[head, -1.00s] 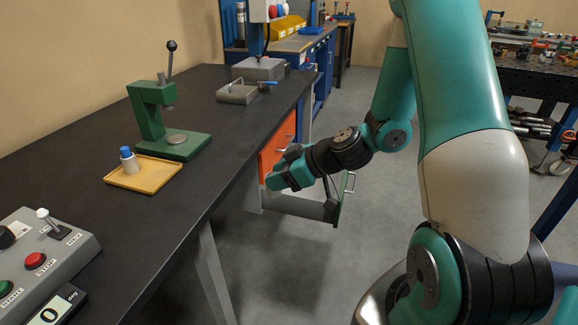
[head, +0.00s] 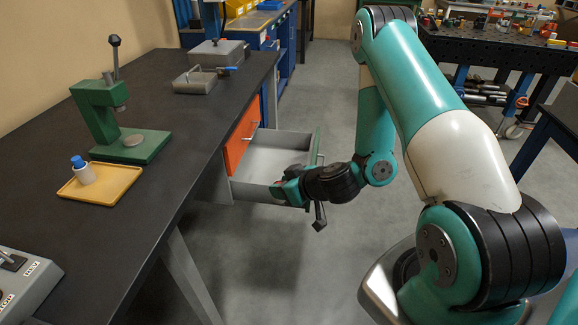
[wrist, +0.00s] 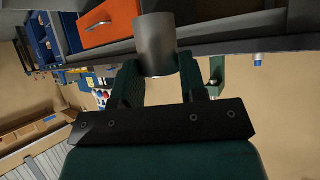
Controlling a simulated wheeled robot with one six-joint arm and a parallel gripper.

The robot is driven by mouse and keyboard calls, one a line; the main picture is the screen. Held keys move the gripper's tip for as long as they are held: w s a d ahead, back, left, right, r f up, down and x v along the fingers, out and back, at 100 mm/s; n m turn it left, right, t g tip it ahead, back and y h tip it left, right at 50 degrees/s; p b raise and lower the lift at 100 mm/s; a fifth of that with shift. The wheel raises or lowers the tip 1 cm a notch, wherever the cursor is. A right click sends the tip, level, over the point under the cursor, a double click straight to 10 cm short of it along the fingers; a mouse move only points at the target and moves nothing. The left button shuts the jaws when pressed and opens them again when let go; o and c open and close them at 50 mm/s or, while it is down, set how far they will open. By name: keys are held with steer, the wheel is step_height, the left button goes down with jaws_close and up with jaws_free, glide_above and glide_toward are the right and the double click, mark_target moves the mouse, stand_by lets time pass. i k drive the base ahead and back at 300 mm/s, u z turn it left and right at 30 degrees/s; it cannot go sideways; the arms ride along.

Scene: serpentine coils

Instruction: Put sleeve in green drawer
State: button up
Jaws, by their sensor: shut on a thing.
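My gripper (wrist: 158,68) is shut on a grey metal cylinder, the sleeve (wrist: 155,42), which sits between the two dark green fingers in the wrist view. In the head view my gripper (head: 284,191) is by the near front part of the open green drawer (head: 317,150). The sleeve cannot be made out there. The drawer is pulled out below the table's edge, and its pale grey inside looks empty where it shows. My gripper hides its near front corner. I cannot tell the gripper's height over the drawer wall.
A shut orange drawer (head: 242,133) is beside the green one under the dark table (head: 165,195). On the table stand a green lever press (head: 105,120), a yellow tray (head: 108,187) with a blue-capped bottle (head: 82,170), and a grey fixture (head: 195,82). The floor before the drawer is clear.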

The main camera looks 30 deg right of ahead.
mark_target(276, 172)
steer(key=z, duration=1.7)
steer(key=i, duration=2.65)
steer(key=u, duration=2.1)
